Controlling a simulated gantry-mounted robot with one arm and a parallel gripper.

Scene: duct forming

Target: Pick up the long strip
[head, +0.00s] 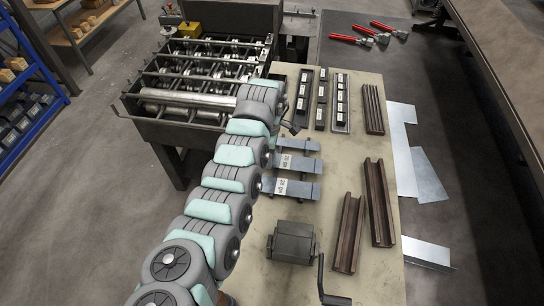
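Three flat blue-grey metal strips with white labels lie one behind another on the beige table (345,100), just right of my arm. The nearest strip (305,191) shows the most length and looks like the long one; the middle strip (308,164) and the far strip (302,144) look shorter. My arm covers their left ends, so full lengths cannot be told. My gripper (291,127) is mostly hidden behind my arm's last links, beyond the far strip; only a dark part shows. Its fingers and any contact cannot be made out.
Dark racks with labelled blocks (321,100) stand at the back of the table. Brown channels (379,203) lie on the right, and a dark cranked device (293,243) stands in front. A roller machine (195,85) is at the left. Sheet metal (402,150) lies beyond the right edge.

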